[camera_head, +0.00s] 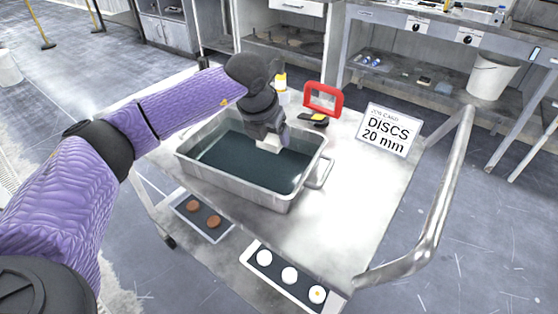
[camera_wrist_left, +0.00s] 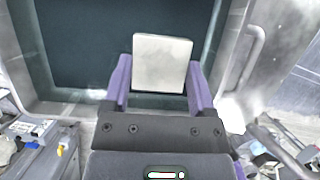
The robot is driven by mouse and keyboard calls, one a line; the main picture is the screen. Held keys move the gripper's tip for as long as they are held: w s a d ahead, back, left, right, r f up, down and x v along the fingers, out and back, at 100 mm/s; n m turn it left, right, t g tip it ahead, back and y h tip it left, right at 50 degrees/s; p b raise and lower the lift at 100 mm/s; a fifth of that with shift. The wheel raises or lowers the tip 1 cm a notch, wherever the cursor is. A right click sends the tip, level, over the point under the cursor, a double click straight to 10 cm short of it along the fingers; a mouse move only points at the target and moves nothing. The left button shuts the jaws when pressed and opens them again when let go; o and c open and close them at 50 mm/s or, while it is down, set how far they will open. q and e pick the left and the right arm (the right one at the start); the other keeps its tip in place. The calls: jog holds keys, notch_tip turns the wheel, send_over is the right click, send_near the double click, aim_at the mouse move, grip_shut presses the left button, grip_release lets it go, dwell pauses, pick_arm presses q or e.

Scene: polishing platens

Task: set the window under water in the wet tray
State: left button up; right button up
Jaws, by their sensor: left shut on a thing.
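The window, a pale, nearly square plate (camera_wrist_left: 161,62), is between the two purple fingers of my left gripper (camera_head: 268,136), which is shut on it. The window also shows in the head view (camera_head: 268,144), inside the outline of the wet tray. The wet tray (camera_head: 235,190) is a metal pan with a handle at its right end, holding dark water (camera_head: 245,168). The window's lower edge is over or at the water; I cannot tell whether it touches. My right gripper is not in view.
The tray stands on a metal cart (camera_head: 320,205). Behind it are a red-framed object (camera_head: 323,99), a yellow-capped bottle (camera_head: 281,88) and a sign (camera_head: 388,132) reading "DISCS 20 mm". Dark strips with copper discs (camera_head: 194,206) and white discs (camera_head: 289,274) lie in front.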

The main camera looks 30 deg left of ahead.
aim_at(274, 168)
pick_arm(q)
notch_tip(274, 168, down, 8)
jog(key=shift+s+r+b, duration=0.1)
jog(key=shift+s+b, duration=0.05)
jog(key=shift+b, duration=1.1)
jog(key=shift+r, duration=0.1)
jog(key=shift+f, duration=0.2)
jog(key=o, duration=1.3)
jog(key=shift+c, duration=0.2)
jog(key=shift+r, duration=0.35)
jog(key=p+v, duration=0.4)
jog(key=v, duration=0.7)
jog(key=shift+r+p, duration=0.3)
jog(key=shift+r, duration=0.05)
